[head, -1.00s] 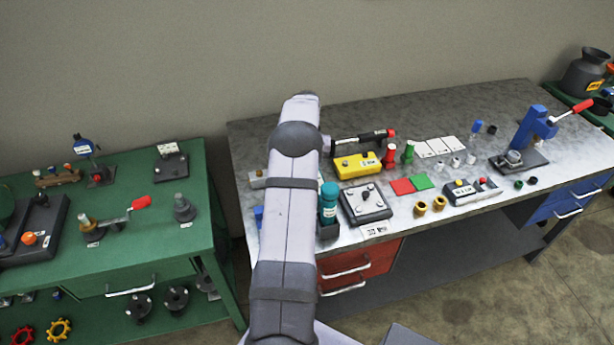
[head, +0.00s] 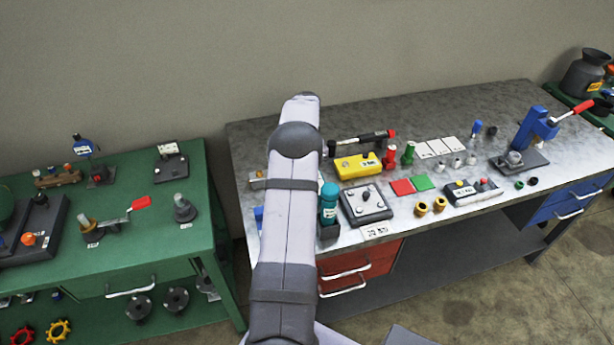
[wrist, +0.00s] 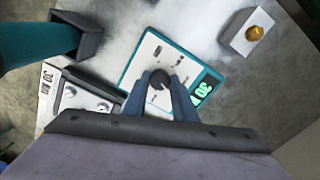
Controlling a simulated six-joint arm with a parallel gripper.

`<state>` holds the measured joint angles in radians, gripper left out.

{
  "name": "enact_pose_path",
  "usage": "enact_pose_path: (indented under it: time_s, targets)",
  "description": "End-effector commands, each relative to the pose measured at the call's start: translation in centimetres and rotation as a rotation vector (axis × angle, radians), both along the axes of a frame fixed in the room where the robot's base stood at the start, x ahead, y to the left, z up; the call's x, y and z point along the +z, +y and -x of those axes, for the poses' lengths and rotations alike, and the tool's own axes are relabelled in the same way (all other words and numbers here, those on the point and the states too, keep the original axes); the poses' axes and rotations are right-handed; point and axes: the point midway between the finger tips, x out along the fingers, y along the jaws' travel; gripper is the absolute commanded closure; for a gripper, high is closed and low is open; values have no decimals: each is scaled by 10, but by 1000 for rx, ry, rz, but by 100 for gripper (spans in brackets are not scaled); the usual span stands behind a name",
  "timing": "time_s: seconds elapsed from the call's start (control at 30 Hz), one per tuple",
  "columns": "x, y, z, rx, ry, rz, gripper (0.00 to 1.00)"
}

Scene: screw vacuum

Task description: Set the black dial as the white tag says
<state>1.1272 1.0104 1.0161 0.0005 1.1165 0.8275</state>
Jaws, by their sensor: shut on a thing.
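The black dial (wrist: 161,80) sits on a white panel with a teal rim (wrist: 140,64) in the wrist view. My gripper (wrist: 160,88) is shut on the dial, one finger on each side. A green lit display (wrist: 203,88) beside the dial appears to read 30, partly behind a finger. The white tag (wrist: 46,92) at the left reads 30 with letters that look like MIN; it also lies at the front edge of the bench in the head view (head: 376,231). My arm hides the panel, the dial and my gripper in the head view.
A grey plate with several knobs (head: 366,204) lies beside the tag. The bench beyond is crowded.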

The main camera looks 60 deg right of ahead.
Motion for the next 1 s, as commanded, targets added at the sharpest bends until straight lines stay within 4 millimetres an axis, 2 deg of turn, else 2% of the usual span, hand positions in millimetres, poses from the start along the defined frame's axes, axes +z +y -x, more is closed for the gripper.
enact_pose_path:
  time_s: [0.63, 0.67, 0.7, 1.0]
  targets:
    - [3, -3, -1, -53, -2, 10, 98]
    - [3, -3, -1, -52, -2, 10, 68]
    - [3, -3, -1, -52, -2, 10, 58]
    - [1, -1, 0, -52, -1, 4, 56]
